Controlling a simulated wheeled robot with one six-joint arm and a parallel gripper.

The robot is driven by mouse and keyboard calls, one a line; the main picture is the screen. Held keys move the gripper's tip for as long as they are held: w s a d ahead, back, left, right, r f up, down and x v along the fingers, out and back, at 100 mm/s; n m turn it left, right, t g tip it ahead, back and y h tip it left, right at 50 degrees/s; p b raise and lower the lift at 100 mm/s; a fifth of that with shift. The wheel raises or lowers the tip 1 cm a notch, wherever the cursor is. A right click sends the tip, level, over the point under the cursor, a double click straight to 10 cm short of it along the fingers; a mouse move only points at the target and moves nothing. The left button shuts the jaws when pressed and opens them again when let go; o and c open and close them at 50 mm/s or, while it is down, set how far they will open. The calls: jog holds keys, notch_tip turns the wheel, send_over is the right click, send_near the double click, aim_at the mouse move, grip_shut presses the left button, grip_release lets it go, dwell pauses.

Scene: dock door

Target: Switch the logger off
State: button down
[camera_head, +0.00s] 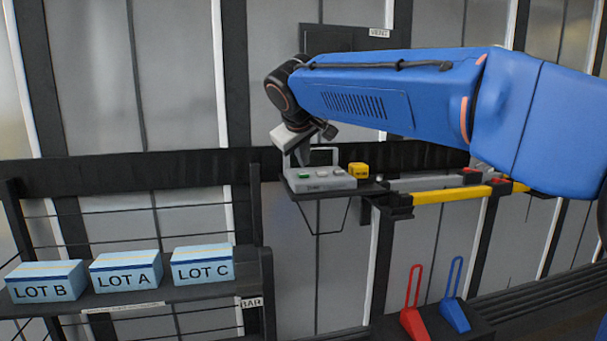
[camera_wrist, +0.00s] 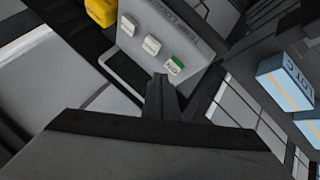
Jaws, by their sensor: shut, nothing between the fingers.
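The logger is a grey box (camera_head: 322,184) on a small dark shelf; in the wrist view it shows as a tilted grey panel (camera_wrist: 186,40). Its top carries a button marked ON with green on it (camera_wrist: 175,64) and two pale buttons, a middle one (camera_wrist: 151,46) and a far one (camera_wrist: 128,26), whose markings are too small to read. My gripper (camera_head: 302,160) points down over the green-button end of the box. In the wrist view its shut, empty fingertips (camera_wrist: 160,82) are close beside the ON button. I cannot tell whether they touch it.
A yellow block (camera_head: 358,170) sits just right of the logger, with a yellow bar (camera_head: 440,195) beyond it. Light blue boxes LOT B (camera_head: 45,282), LOT A (camera_head: 126,272) and LOT C (camera_head: 202,264) stand on a lower left rack. Red (camera_head: 413,318) and blue (camera_head: 454,314) handled wedges stand lower right.

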aim_at(303, 174)
jog(key=shift+r, duration=2.55)
jog(key=s+d+f+m+g, duration=0.1)
jog(key=s+d+f, duration=0.35)
jog(key=d, duration=0.25)
jog(key=s+d+f+m+g, duration=0.1)
jog(key=s+d+f, duration=0.35)
jog(key=d, duration=0.35)
jog(key=s+d+f+m, duration=0.2)
jog(key=s+d+f, duration=0.2)
jog(key=s+d, duration=0.25)
jog(key=s+d+f+m, duration=0.1)
jog(key=s+d+f, duration=0.2)
jog(key=s+f, duration=0.4)
jog(key=s+d+f+m+g, duration=0.1)
jog(key=s+d+f, duration=0.3)
jog(key=s+f, duration=0.4)
jog(key=s+d+f+m+g, duration=0.1)
jog(key=s+d+f, duration=0.3)
jog(key=s+f, duration=0.4)
jog(key=shift+m, duration=0.8)
